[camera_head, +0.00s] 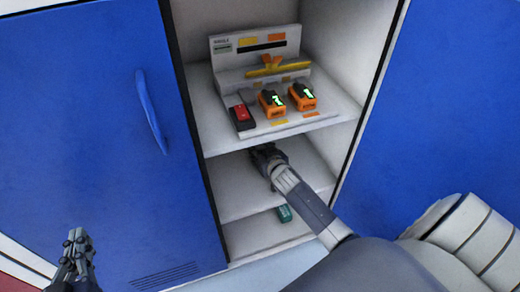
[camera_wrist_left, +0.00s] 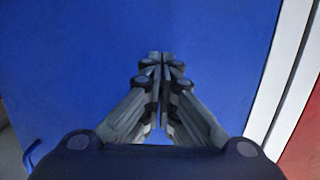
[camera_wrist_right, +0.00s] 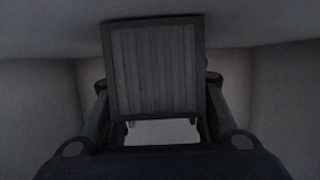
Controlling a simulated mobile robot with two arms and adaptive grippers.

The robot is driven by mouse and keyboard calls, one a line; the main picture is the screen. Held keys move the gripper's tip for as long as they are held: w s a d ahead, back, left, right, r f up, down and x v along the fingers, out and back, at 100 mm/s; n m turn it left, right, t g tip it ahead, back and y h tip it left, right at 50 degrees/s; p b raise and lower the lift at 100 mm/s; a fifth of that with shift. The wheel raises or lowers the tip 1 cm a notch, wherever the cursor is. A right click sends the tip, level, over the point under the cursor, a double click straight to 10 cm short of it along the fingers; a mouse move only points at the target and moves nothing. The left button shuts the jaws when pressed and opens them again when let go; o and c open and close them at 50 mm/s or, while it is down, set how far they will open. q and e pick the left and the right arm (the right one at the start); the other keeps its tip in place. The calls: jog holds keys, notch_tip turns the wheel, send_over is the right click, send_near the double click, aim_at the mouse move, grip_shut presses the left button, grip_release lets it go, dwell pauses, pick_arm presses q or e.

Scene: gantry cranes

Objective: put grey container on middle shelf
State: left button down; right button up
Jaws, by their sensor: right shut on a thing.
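The middle shelf (camera_head: 238,192) is the pale board inside the open cabinet, below the shelf with the devices. My right gripper (camera_head: 265,154) reaches into this middle space, under the upper shelf. In the right wrist view, it is shut on the grey container (camera_wrist_right: 154,70), a dark, box-like thing with a ribbed face between the fingers. In the head view the container is hidden by the gripper and upper shelf; whether it touches the middle shelf I cannot tell. My left gripper (camera_head: 78,240) is empty in front of the blue door, its fingertips together in the left wrist view (camera_wrist_left: 160,58).
The upper shelf (camera_head: 215,135) carries a grey panel with two orange devices (camera_head: 272,103) and a red-topped device (camera_head: 241,117). A small green object (camera_head: 284,213) lies on the bottom shelf. The blue door (camera_head: 90,130) with its handle (camera_head: 150,110) stands left.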

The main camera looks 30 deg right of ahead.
dwell(0.3)
jog(key=o, duration=1.1)
jog(key=shift+o, duration=0.2)
